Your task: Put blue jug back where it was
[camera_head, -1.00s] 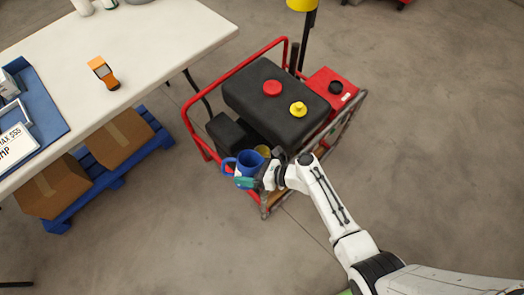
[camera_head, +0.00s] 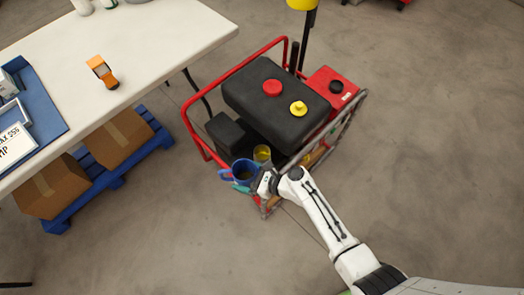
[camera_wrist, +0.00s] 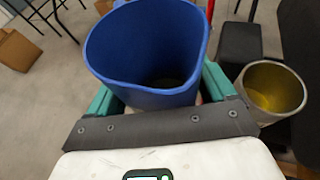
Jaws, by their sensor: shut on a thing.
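The blue jug (camera_head: 238,176) is upright or nearly so at the front left corner of the red-framed pump cart. In the wrist view the blue jug (camera_wrist: 150,45) fills the upper middle, its mouth open towards the camera and its inside dark. My gripper (camera_head: 250,184) is shut on the jug, and its green fingers (camera_wrist: 160,98) sit on either side of it. The jug's base is hidden, so I cannot tell whether it touches anything below.
A yellow-lined cup (camera_head: 262,153) stands on the cart beside the jug, and it shows right of the jug in the wrist view (camera_wrist: 272,92). The black tank (camera_head: 275,100) lies behind. The white table (camera_head: 150,55) is at left, with cardboard boxes (camera_head: 55,190) on a blue pallet below.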

